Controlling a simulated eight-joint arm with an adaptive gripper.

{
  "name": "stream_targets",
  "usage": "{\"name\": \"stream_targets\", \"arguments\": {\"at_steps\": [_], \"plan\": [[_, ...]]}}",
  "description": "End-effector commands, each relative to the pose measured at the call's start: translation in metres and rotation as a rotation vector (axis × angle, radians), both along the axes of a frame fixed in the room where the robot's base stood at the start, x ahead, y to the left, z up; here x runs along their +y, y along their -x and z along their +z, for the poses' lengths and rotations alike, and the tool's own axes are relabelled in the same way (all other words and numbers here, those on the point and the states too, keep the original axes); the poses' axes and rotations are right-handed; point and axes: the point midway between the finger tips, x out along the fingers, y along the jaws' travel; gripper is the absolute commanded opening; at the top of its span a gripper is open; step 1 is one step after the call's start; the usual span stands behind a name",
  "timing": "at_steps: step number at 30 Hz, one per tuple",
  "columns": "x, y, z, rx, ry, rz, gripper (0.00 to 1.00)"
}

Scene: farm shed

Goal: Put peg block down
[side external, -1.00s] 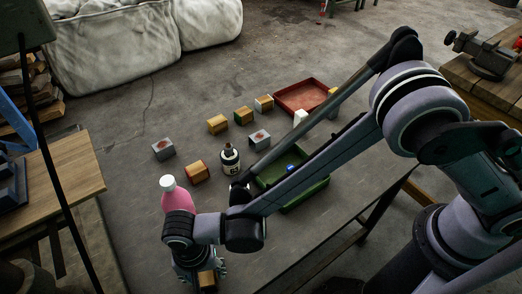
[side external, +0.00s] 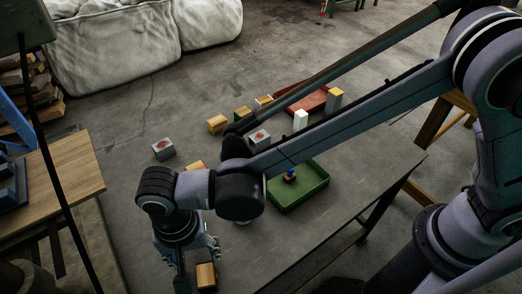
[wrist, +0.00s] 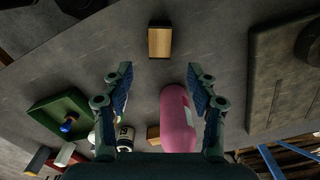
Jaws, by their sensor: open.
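A block with a wood-coloured top and dark sides (side external: 206,274) stands on the grey table, at the near end in the side view. It also shows in the wrist view (wrist: 159,42), beyond the fingertips. I cannot tell whether it is the peg block, as no peg or hole is clear. My gripper (side external: 196,262) is beside and above this block, pointing down. In the wrist view my gripper (wrist: 158,76) is open, its two fingers wide apart with no block held. The block appears apart from both fingers.
A pink bottle (wrist: 177,120) lies close to the right finger in the wrist view. A dark bottle with a white label (wrist: 125,138) is nearby. A green tray (side external: 307,190) holds a small blue-and-yellow item. Several blocks and a red tray (side external: 312,104) are farther back.

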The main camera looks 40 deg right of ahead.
Motion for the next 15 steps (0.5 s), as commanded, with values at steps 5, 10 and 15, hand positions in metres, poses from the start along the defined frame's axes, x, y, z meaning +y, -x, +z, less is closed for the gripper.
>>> {"name": "stream_targets", "arguments": {"at_steps": [5, 10, 15], "plan": [[-0.001, -0.001, 0.014, -0.001, -0.002, 0.000, 0.59], [-0.029, -0.022, 0.036, -0.023, -0.029, 0.015, 0.59], [-0.093, -0.055, 0.074, -0.088, -0.084, 0.063, 0.59]]}}
